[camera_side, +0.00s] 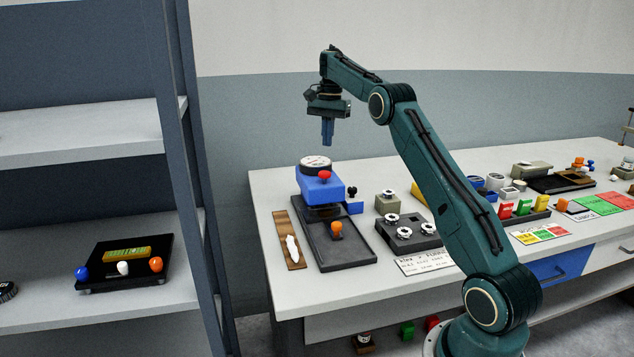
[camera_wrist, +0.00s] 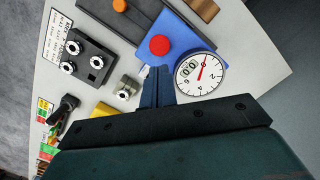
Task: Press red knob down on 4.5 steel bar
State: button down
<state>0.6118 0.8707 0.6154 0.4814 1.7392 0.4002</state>
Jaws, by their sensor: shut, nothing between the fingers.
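The red knob (camera_side: 324,175) sits on a blue block (camera_side: 320,192) that carries a round white dial (camera_side: 316,161). In the wrist view the red knob (camera_wrist: 159,45) shows just beyond my fingertips, with the dial (camera_wrist: 201,74) to its right; a red needle shows on it. My gripper (camera_side: 328,144) is shut and empty, pointing down above the blue block, apart from the knob. It also shows in the wrist view (camera_wrist: 158,68). The block stands at the back of a dark tray (camera_side: 352,256) with an orange knob (camera_side: 336,229). I cannot pick out a steel bar marked 4.5.
A wooden strip with a white piece (camera_side: 292,250) lies left of the tray. A dark block with several silver knobs (camera_side: 407,238) and a written card (camera_side: 424,262) lie right of it. A dark shelf unit (camera_side: 180,130) stands at the left. The air around my gripper is clear.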

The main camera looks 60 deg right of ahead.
aim_at(325, 172)
jog(key=shift+f, duration=0.2)
dwell(0.3)
jog(key=shift+a+f, duration=0.2)
jog(key=shift+f, duration=1.4)
jog(key=shift+a+f, duration=0.15)
jog(key=shift+f, duration=1.45)
jog(key=shift+f, duration=0.1)
jog(key=shift+s+f, duration=0.1)
jog(key=shift+f, duration=1.35)
jog(key=shift+d+r, duration=0.2)
jog(key=shift+d, duration=0.45)
jog(key=shift+d+r, duration=0.15)
jog(key=shift+d, duration=0.5)
jog(key=shift+d+r, duration=0.25)
jog(key=shift+w+r, duration=0.2)
jog(key=shift+r, duration=0.1)
